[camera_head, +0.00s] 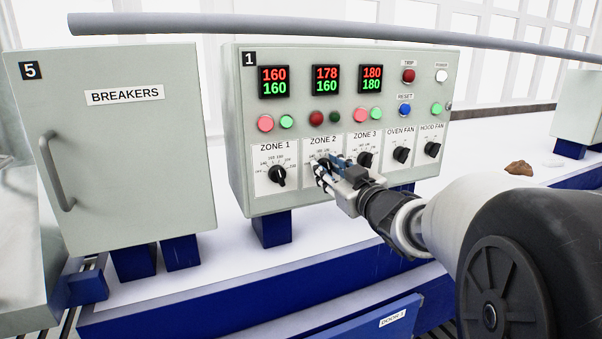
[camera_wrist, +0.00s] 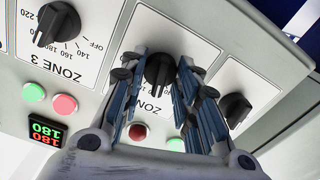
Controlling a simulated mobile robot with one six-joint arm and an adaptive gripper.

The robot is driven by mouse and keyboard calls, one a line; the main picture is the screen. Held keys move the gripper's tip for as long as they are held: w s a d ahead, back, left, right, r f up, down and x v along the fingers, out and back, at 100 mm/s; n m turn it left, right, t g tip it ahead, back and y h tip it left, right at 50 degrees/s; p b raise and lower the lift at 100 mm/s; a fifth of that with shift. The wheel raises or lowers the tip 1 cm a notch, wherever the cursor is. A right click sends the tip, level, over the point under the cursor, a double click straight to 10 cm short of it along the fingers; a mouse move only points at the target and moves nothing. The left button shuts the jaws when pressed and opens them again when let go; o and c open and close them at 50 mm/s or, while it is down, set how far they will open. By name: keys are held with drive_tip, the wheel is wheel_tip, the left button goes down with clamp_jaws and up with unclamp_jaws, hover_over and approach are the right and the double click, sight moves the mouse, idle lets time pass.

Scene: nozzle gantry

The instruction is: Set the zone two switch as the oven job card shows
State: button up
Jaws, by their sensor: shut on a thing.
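The grey control panel (camera_head: 350,203), marked 1, stands in the middle of the head view. My gripper (camera_head: 322,174) is at its ZONE 2 plate, shut on the black zone two switch (camera_wrist: 158,71). In the wrist view, which shows the panel upside down, my gripper (camera_wrist: 159,76) has a finger on each side of this knob. The fingers hide most of its dial and hide the knob in the head view, so I cannot read its setting. The zone 2 display (camera_head: 326,80) reads 178 in red over 160 in green. No oven job card is in view.
The zone 1 switch (camera_head: 277,176) and zone 3 switch (camera_head: 365,159) sit close on either side. Oven fan (camera_head: 401,155) and hood fan (camera_head: 432,149) switches are further right. The breakers cabinet (camera_head: 110,170) stands left. A grey rail (camera_head: 330,29) runs above the panel.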

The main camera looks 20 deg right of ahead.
drive_tip(key=o, duration=1.1)
drive_tip(key=s, duration=0.7)
drive_tip(key=shift+s+d, duration=0.1)
drive_tip(key=shift+s, duration=0.15)
